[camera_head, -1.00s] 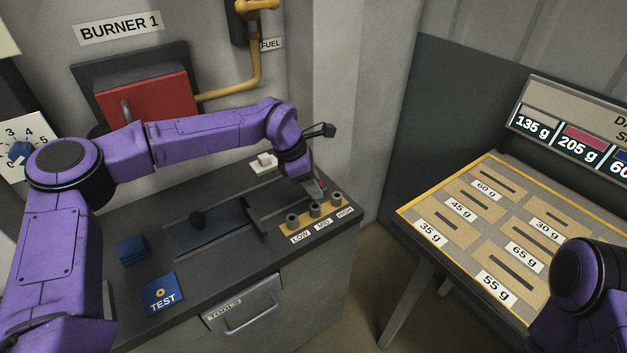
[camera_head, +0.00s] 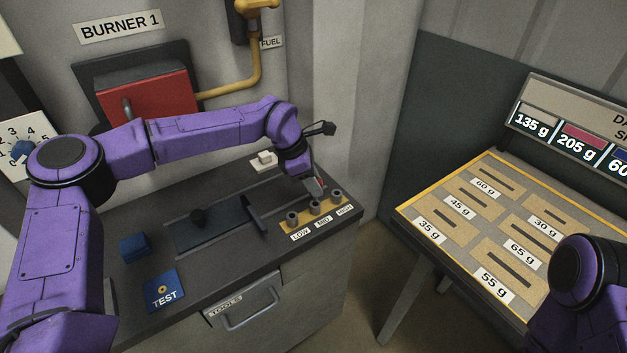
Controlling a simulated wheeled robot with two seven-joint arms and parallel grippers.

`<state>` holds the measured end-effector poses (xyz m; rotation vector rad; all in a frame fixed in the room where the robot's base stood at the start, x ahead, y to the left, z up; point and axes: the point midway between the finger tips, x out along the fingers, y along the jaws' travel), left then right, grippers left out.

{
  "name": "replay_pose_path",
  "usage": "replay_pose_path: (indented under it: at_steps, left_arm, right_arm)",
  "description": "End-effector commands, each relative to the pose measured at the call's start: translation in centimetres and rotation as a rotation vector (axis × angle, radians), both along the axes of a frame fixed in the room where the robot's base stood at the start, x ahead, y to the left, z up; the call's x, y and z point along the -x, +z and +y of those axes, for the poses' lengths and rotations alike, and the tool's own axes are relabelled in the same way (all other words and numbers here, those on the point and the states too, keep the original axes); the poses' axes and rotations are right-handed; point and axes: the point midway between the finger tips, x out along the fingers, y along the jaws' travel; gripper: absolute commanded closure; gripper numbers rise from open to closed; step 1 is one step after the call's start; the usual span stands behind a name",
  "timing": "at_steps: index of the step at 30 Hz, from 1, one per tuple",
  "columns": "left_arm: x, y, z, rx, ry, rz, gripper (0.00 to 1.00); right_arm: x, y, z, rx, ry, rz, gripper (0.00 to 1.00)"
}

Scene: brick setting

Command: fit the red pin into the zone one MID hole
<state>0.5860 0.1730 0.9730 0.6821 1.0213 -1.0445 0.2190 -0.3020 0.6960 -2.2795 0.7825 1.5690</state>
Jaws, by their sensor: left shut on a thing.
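My left gripper (camera_head: 318,187) points down above the back of the yellow hole strip on the dark bench. It is shut on the red pin (camera_head: 321,183), of which only a small red part shows between the fingers. Three grey round sockets stand on the strip, labelled LOW, MID and HIGH. The MID socket (camera_head: 315,208) is just below and in front of the fingertips. Whether the pin's lower end touches it cannot be told. Of my right arm (camera_head: 585,280) only a purple part shows at the lower right; its gripper is out of view.
The LOW socket (camera_head: 292,219) and HIGH socket (camera_head: 337,197) flank MID closely. A white switch (camera_head: 264,161) sits behind. A slotted board (camera_head: 415,207) stands right.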

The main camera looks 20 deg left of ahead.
Motion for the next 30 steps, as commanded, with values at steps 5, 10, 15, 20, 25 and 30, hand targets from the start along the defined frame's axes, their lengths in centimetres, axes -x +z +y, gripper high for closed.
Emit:
replay_pose_path:
  at_steps: [5,10,15,20,25,30]
  left_arm:
    - [0.0,0.0,0.0,0.0,0.0,0.0,1.0]
    - [0.0,-0.2,0.0,0.0,0.0,0.0,1.0]
    - [0.0,-0.7,0.0,0.0,0.0,0.0,1.0]
    - [0.0,-1.2,0.0,0.0,0.0,0.0,1.0]
    - [0.0,-1.7,0.0,0.0,0.0,0.0,1.0]
    - [0.0,-2.2,0.0,0.0,0.0,0.0,1.0]
  right_arm:
    - [0.0,0.0,0.0,0.0,0.0,0.0,0.57]
    - [0.0,-0.1,0.0,0.0,0.0,0.0,0.57]
    - [0.0,-0.4,0.0,0.0,0.0,0.0,0.57]
    - [0.0,-0.7,0.0,0.0,0.0,0.0,0.57]
    - [0.0,-1.0,0.0,0.0,0.0,0.0,0.57]
    - [0.0,-1.2,0.0,0.0,0.0,0.0,0.57]
